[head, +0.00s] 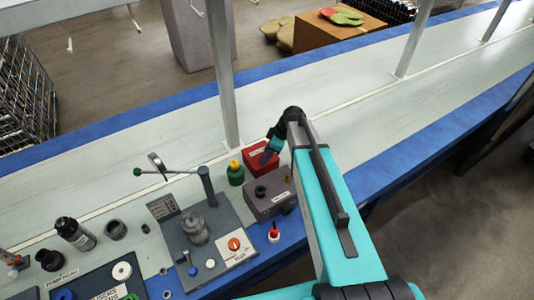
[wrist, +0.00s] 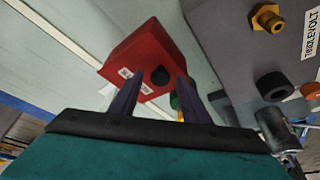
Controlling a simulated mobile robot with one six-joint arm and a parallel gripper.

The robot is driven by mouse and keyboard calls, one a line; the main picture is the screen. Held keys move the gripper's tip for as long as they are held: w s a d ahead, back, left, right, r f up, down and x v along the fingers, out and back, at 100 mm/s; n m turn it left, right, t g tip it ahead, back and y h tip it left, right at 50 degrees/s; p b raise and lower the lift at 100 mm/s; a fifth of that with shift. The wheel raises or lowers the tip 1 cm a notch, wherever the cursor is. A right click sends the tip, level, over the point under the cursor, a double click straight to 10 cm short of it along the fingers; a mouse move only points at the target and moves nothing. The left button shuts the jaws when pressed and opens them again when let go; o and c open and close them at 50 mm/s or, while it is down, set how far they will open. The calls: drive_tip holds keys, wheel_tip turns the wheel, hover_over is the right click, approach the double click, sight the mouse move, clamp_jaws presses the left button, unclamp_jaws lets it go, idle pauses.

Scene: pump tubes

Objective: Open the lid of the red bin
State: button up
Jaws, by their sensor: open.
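The red bin (head: 254,160) stands on the workbench behind a grey box, partly hidden by my gripper (head: 266,157). In the wrist view the red bin (wrist: 146,48) looks closed, with white labels and a black round knob (wrist: 161,76) on it. My gripper (wrist: 161,88) is open and empty. Its two dark fingers point toward the bin, one on each side of the knob in the picture. I cannot tell whether they touch it.
The grey box (head: 269,203) with fittings sits close in front of the bin. A green bottle with a yellow cap (head: 235,173) is at its left. A metal post (head: 221,80) rises behind. A pump fixture (head: 196,230) stands further left. The bench at the back right is clear.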

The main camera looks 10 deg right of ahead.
clamp_jaws()
drive_tip(key=shift+a+r, duration=0.1)
idle(0.3)
